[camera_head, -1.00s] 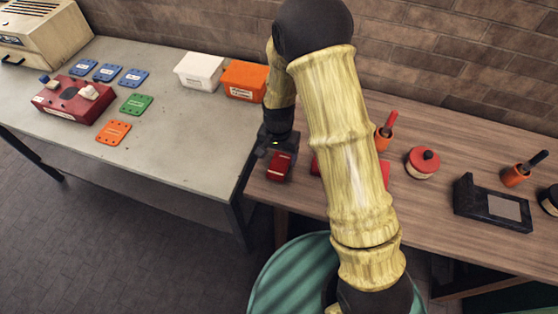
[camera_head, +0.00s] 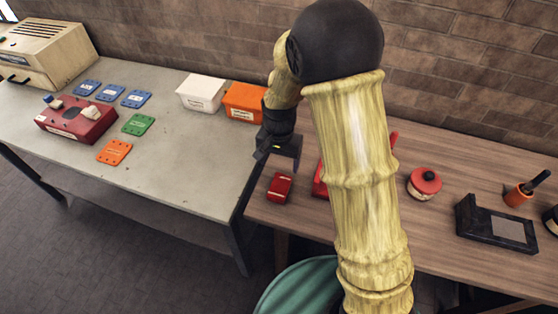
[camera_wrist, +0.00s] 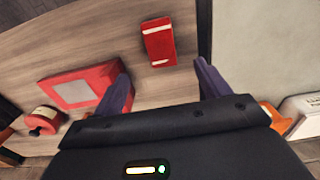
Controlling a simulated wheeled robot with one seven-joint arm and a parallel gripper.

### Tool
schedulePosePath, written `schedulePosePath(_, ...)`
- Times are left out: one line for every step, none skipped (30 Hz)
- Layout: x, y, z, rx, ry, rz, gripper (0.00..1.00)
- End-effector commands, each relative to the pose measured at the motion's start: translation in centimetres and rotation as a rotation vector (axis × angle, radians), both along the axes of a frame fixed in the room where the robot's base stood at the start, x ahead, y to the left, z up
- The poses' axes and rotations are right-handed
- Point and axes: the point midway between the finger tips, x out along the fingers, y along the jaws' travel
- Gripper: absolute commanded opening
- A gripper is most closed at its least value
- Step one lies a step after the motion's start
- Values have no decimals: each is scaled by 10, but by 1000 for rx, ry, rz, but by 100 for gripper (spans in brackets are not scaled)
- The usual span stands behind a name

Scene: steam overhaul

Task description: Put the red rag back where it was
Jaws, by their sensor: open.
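The red rag (camera_head: 280,187) is a small folded red block with pale stripes. It lies on the left end of the wooden table, near that table's left edge. In the wrist view the rag (camera_wrist: 159,45) lies beyond the fingertips, between their lines. My gripper (camera_head: 279,158) is open and empty, a little above and behind the rag and apart from it. Its two dark fingers (camera_wrist: 161,72) show spread in the wrist view. Nothing hides the rag in either view.
A red case with a grey panel (camera_wrist: 80,90) lies beside the rag, partly behind my arm in the head view. A red-lidded pot (camera_head: 424,184) and black tray (camera_head: 495,224) stand farther right. The grey table (camera_head: 190,150) adjoins at left, with white (camera_head: 201,92) and orange (camera_head: 244,103) boxes.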

Motion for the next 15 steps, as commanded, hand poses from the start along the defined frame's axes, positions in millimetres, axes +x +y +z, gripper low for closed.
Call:
schedulePosePath(0,0,0,0,0,-1,76)
schedulePosePath(0,0,0,0,0,-1,76)
schedulePosePath(0,-1,0,0,0,-1,76)
schedulePosePath(0,-1,0,0,0,-1,76)
schedulePosePath(0,-1,0,0,0,-1,76)
schedulePosePath(0,-1,0,0,0,-1,76)
schedulePosePath(0,-1,0,1,-1,-1,76)
schedulePosePath(-1,-3,1,1,-3,1,76)
schedulePosePath(-2,-5,4,2,-6,5,76)
schedulePosePath(-3,-8,6,4,-10,10,76)
schedulePosePath(-5,-12,9,6,-15,16,76)
schedulePosePath(-8,-19,15,9,-23,29,76)
schedulePosePath(-12,-25,20,11,-33,40,76)
schedulePosePath(-15,-32,25,13,-43,53,76)
schedulePosePath(-22,-43,32,16,-58,74,76)
